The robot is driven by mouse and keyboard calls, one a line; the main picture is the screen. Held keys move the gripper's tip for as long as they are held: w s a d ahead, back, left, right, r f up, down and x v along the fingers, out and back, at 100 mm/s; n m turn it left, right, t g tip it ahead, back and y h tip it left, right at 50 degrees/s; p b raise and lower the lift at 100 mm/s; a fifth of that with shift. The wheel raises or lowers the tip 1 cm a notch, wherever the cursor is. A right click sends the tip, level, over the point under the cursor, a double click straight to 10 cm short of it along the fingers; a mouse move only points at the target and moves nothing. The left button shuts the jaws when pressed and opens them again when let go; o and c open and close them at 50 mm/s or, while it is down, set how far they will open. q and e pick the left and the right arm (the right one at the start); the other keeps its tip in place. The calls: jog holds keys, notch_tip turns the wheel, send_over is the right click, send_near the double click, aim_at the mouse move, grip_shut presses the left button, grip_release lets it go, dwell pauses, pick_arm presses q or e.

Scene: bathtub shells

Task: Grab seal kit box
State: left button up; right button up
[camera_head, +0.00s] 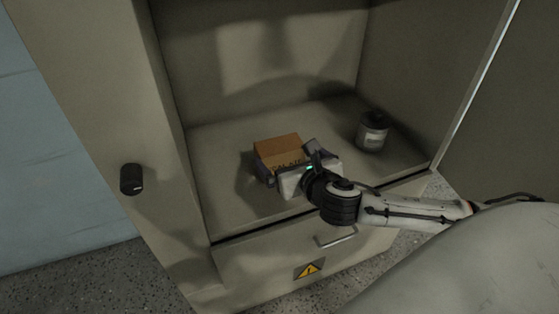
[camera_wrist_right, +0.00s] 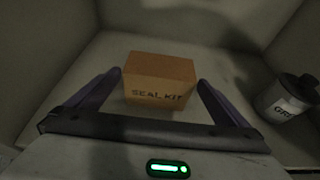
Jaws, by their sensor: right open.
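The seal kit box (camera_head: 279,149) is a brown cardboard box standing on the cabinet shelf. In the right wrist view the box (camera_wrist_right: 159,85) shows the dark words "SEAL KIT" on its front face. My right gripper (camera_head: 289,160) reaches into the cabinet from the right. Its two purple-grey fingers (camera_wrist_right: 160,92) are open, one to each side of the box, with small gaps left between fingers and box. In the head view the gripper hides the lower front of the box. My left gripper is not in view.
A grey canister with a dark lid (camera_head: 372,131) stands on the shelf (camera_head: 225,200) to the right of the box; it also shows in the right wrist view (camera_wrist_right: 287,98). Cabinet walls close in the sides and back. A drawer with a handle (camera_head: 337,237) lies below.

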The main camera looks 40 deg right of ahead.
aim_at(280, 151)
jog(key=b+x, duration=0.2)
jog(key=x, duration=0.3)
jog(key=shift+f, duration=0.2)
jog(key=shift+w+d+f, duration=0.1)
jog(key=shift+w, duration=0.25)
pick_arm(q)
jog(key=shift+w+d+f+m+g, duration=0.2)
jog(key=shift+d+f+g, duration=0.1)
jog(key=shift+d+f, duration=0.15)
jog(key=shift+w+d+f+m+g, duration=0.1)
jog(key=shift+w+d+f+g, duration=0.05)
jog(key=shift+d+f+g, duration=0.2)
pick_arm(e)
jog(key=c, duration=1)
